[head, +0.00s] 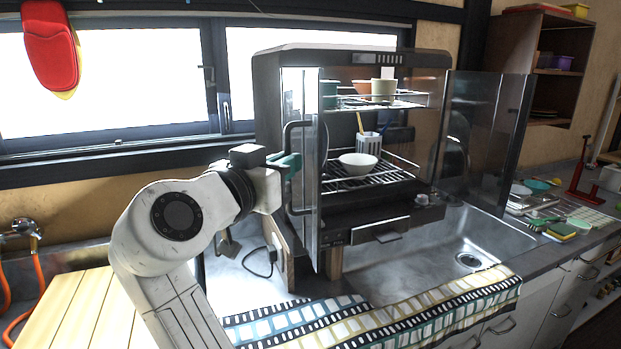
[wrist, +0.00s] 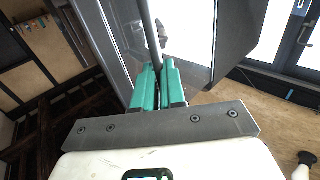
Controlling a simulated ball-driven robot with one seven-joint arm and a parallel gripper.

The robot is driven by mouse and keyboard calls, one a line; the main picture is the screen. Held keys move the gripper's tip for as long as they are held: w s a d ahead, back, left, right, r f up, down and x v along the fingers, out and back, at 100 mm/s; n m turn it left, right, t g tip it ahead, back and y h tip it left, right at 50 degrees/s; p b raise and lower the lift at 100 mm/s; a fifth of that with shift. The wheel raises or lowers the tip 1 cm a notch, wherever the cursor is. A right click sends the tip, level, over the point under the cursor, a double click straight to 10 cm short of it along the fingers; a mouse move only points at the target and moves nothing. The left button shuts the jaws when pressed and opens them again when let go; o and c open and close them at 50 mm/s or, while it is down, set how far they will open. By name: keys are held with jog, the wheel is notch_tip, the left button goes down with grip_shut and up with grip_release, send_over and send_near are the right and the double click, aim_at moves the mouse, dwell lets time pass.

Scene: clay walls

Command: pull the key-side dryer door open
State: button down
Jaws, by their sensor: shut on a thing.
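The dish dryer (head: 352,60) is a dark cabinet over the sink, with two glass doors. The left door (head: 312,240) stands swung out, seen nearly edge-on, with a dark bar handle (head: 288,132) on its left face. The right door (head: 487,145) also stands open, swung to the right. No key is clear to see, so I cannot tell which door is the key side. My gripper (head: 290,165) has teal fingers shut on the left door's handle. In the wrist view the fingers (wrist: 156,85) pinch the dark bar (wrist: 150,38).
Inside the dryer are bowls (head: 359,163), cups and a white utensil holder (head: 368,145). Below lie the steel sink (head: 470,240) and a striped cloth (head: 375,320) along the counter front. A board and cable stand below my gripper. Brushes and sponges lie at right.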

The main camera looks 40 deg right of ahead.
jog(key=shift+w+a+b, duration=0.55)
jog(key=shift+w+a, duration=0.45)
jog(key=shift+w, duration=0.1)
jog(key=shift+d+f, duration=0.1)
jog(key=c, duration=1.5)
grip_release()
jog(key=shift+d, duration=0.15)
jog(key=shift+o, duration=1.4)
jog(key=shift+a, duration=0.2)
jog(key=b+v, duration=0.1)
jog(key=v, duration=0.9)
jog(key=shift+a, duration=0.35)
jog(key=shift+s, duration=0.1)
